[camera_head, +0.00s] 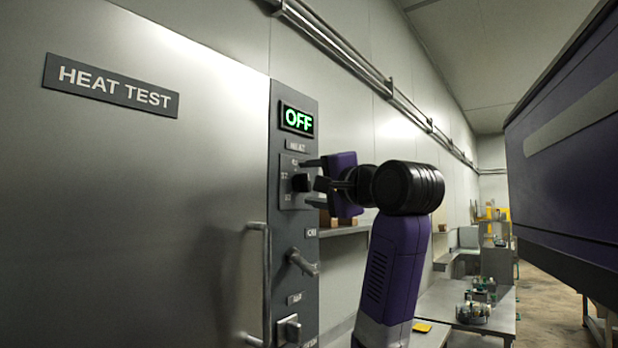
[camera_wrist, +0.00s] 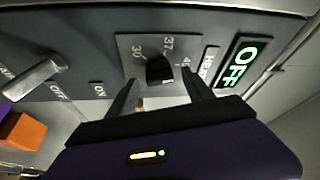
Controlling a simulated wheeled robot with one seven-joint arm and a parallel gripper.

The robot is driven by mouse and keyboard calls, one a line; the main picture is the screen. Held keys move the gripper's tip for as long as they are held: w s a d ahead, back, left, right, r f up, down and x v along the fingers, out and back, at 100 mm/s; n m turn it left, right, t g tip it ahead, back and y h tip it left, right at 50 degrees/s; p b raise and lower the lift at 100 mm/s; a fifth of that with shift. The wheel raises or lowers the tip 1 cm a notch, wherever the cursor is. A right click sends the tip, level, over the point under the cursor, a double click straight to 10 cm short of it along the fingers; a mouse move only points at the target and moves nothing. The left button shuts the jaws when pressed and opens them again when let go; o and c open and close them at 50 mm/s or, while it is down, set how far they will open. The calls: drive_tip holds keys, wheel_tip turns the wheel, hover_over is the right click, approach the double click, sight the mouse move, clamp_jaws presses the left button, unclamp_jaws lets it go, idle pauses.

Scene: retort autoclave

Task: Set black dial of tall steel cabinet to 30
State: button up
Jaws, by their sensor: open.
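The tall steel cabinet (camera_head: 140,210) carries a "HEAT TEST" sign and a dark control strip along its right side. The black dial (camera_head: 299,183) sits on a grey plate below the green "OFF" display (camera_head: 296,120). In the wrist view the dial (camera_wrist: 160,68) has marks 30, 37 and a partly hidden one starting with 4 around it. Which mark it points at is not clear. My gripper (camera_head: 312,175) is right in front of the dial, open. In the wrist view its fingers (camera_wrist: 161,86) stand to either side of the dial, with no clear contact.
Below the dial, a lever switch (camera_head: 303,262) with ON and OFF labels sticks out; it also shows in the wrist view (camera_wrist: 36,78). A vertical door handle (camera_head: 266,285) is to its left. An orange block (camera_wrist: 26,138) is at the wrist view's left. Benches stand further back.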

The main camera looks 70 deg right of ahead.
drive_tip(key=shift+w+d, duration=0.35)
drive_tip(key=shift+w, duration=0.15)
clamp_jaws()
